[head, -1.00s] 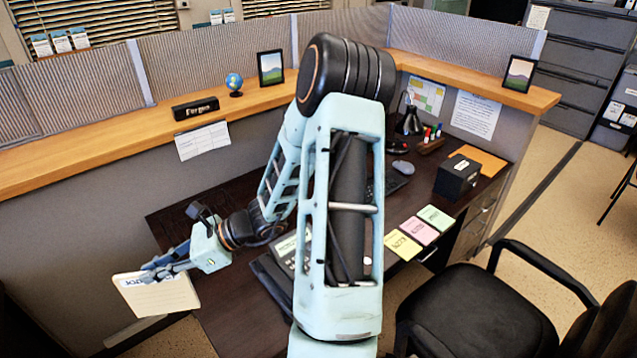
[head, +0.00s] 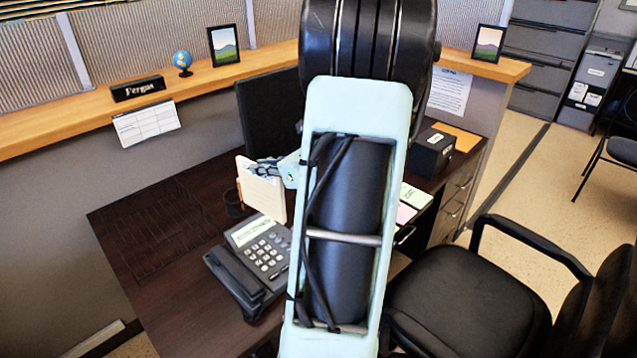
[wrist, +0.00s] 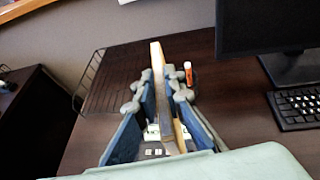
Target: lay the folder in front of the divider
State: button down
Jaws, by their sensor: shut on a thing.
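My gripper (head: 270,168) is shut on a cream folder (head: 262,195), held upright above the desk beside the monitor. In the wrist view the folder (wrist: 158,80) stands edge-on between the two fingers (wrist: 158,95). A dark wire rack (head: 150,232), which may be the divider, is on the left part of the desk; it also shows in the wrist view (wrist: 91,75), left of the folder. The folder is apart from the rack. My arm hides part of the gripper and the middle of the desk.
A desk phone (head: 258,255) sits below and near the folder. A black monitor (head: 268,105) stands behind it, and a pen cup (head: 236,205) is just left of it. A keyboard (wrist: 298,106) is at right in the wrist view. The desk's left front (head: 185,295) is clear.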

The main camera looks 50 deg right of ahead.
jog(key=s+d+r+m+h+b, duration=0.1)
jog(key=s+d+m+h, duration=0.1)
jog(key=d, duration=0.4)
jog(key=w+d+f, duration=0.7)
jog(key=d+f, duration=0.3)
jog(key=f, duration=0.2)
jog(key=shift+d+f, duration=0.25)
jog(key=shift+d, duration=0.15)
jog(key=shift+b, duration=0.3)
jog(key=shift+f, duration=0.25)
jog(key=c, duration=2)
grip_release()
jog(key=shift+r, duration=0.1)
jog(key=shift+r, duration=0.1)
